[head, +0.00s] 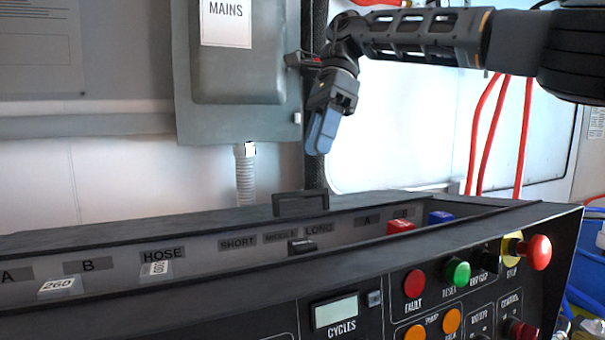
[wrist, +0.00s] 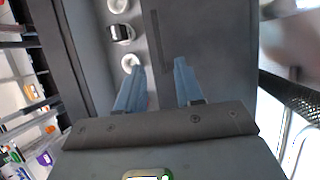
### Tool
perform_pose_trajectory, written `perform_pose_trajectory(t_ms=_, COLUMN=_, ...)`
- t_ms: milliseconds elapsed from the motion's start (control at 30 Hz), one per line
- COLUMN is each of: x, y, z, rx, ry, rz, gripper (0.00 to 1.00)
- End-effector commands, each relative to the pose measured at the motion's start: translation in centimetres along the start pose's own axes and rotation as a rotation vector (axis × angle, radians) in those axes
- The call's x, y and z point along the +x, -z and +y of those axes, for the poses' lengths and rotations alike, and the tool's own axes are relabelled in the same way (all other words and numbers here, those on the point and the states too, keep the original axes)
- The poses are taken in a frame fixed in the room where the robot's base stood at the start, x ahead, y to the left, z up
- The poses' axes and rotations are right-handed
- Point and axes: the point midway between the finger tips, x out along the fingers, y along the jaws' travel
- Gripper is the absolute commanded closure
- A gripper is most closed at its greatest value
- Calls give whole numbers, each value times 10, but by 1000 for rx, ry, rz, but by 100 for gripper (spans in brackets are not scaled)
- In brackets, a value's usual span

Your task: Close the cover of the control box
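The control box (head: 450,290) is a dark, sloping console with coloured buttons and a small display in the head view. A long recess with labels runs along its upper part. A dark rectangular handle (head: 300,203) stands at the recess's back edge; I cannot tell for certain whether it belongs to the cover. My gripper (head: 322,135) hangs above and behind this handle, blue fingers pointing down. In the wrist view the two fingers (wrist: 157,78) are apart with nothing held between them. A grey panel with a dark slot-like strip (wrist: 157,42) lies beyond them.
A grey MAINS box (head: 238,60) is on the wall, just left of my gripper, with a conduit below it. Red hoses (head: 500,135) hang at the right. White round parts (wrist: 119,34) show in the wrist view. A red button (head: 539,252) sticks out at the console's right.

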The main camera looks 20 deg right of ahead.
Motion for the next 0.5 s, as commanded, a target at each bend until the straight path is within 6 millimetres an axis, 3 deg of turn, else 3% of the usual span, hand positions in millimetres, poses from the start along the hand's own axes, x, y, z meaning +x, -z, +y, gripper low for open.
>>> perform_pose_trajectory(t_ms=300, x=47, y=0, z=1, rx=-1, ry=-3, rz=0, gripper=64)
perform_pose_trajectory(t_ms=500, x=65, y=0, z=0, rx=0, ry=-1, rz=-1, gripper=64)
